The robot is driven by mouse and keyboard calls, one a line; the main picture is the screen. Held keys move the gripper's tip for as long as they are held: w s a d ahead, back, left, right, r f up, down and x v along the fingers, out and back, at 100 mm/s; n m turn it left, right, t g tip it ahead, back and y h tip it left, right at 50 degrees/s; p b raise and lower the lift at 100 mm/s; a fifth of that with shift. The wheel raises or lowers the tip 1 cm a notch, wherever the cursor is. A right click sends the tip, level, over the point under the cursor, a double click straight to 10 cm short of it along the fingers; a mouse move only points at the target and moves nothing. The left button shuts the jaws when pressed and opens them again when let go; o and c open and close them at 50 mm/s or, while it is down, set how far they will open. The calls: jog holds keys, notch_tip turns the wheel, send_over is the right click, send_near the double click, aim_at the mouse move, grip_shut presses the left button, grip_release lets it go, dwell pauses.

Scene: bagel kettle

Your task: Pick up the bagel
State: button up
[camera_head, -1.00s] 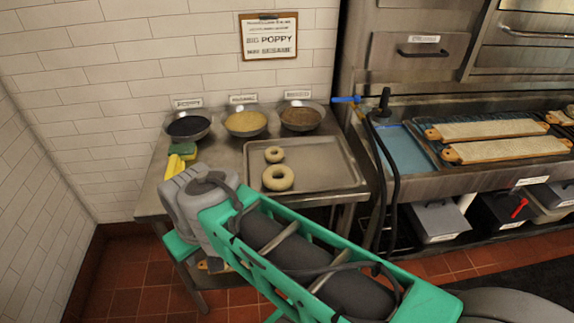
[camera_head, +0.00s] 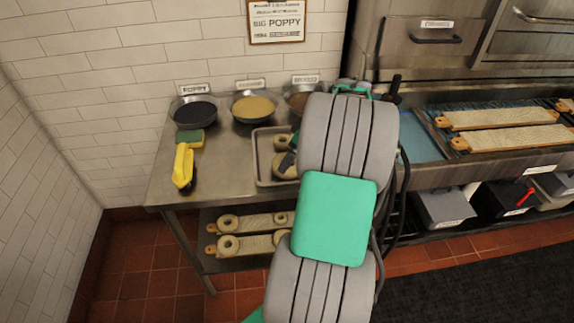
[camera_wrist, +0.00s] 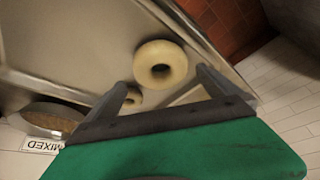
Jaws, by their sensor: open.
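My gripper is open and empty. I cannot tell how high above the tray it is.
Pans of poppy (camera_head: 193,112), sesame (camera_head: 254,108) and mixed (camera_head: 298,101) topping stand along the back wall. A yellow-handled tool (camera_head: 182,166) and a sponge (camera_head: 189,138) lie at the table's left. Boards with bagels (camera_head: 248,222) are on the shelf below.

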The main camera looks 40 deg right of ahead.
jog(key=p+x, duration=0.1)
jog(key=x, duration=0.3)
jog(key=shift+w+a+f, duration=0.1)
jog(key=shift+f, duration=0.15)
jog(key=c, duration=1.1)
